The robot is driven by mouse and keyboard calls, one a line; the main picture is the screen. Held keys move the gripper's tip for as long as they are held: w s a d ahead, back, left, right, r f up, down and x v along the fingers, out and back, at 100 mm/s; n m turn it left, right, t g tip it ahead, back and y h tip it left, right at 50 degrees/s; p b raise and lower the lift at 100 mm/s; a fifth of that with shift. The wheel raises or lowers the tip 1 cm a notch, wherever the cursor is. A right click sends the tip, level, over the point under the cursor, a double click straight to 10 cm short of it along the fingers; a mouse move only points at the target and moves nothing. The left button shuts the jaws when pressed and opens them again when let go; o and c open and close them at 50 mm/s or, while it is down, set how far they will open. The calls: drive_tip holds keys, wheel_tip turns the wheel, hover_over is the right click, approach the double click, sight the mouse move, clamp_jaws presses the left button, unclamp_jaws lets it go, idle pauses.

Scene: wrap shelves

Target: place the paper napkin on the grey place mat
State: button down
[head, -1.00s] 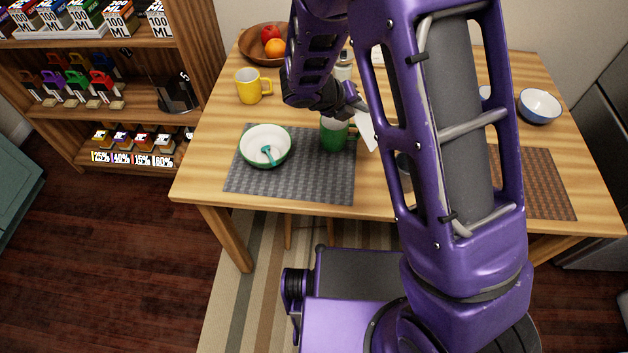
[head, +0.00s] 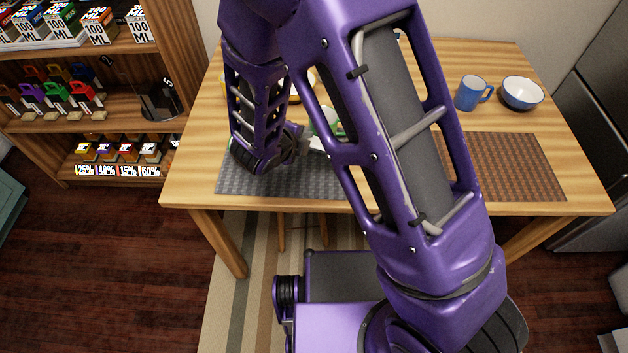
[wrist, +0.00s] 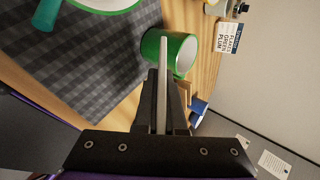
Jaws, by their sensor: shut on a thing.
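My gripper (head: 312,143) is shut on the white paper napkin (head: 321,144), held above the table near the right part of the grey place mat (head: 310,182). In the wrist view the napkin (wrist: 162,85) is a thin pale strip seen edge-on between the fingers (wrist: 161,95). The checked grey mat (wrist: 95,60) lies to the left there. The green mug (wrist: 180,52) stands just beyond the fingertips. In the head view the mug (head: 322,120) is partly hidden by my arm, as is much of the mat. Whether the napkin touches anything is unclear.
In the wrist view a green-rimmed bowl (wrist: 105,4) and a teal spoon (wrist: 46,14) are on the mat. A brown mat (head: 505,165), a blue mug (head: 469,93) and a blue-and-white bowl (head: 522,93) are on the right. A wooden shelf stands at left.

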wheel_tip(320, 180, down, 6)
drive_tip(key=b, duration=0.4)
drive_tip(key=c, duration=1.2)
unclamp_jaws()
drive_tip(key=shift+o, duration=0.2)
drive_tip(key=p+v, duration=0.5)
drive_tip(key=v, duration=0.1)
drive_tip(key=shift+s+a+r, duration=0.1)
drive_tip(key=shift+s+r, duration=0.05)
drive_tip(key=shift+r, duration=0.2)
drive_tip(key=shift+s+a+r+p, duration=0.25)
drive_tip(key=shift+s+r+p, duration=0.1)
drive_tip(key=shift+s, duration=0.2)
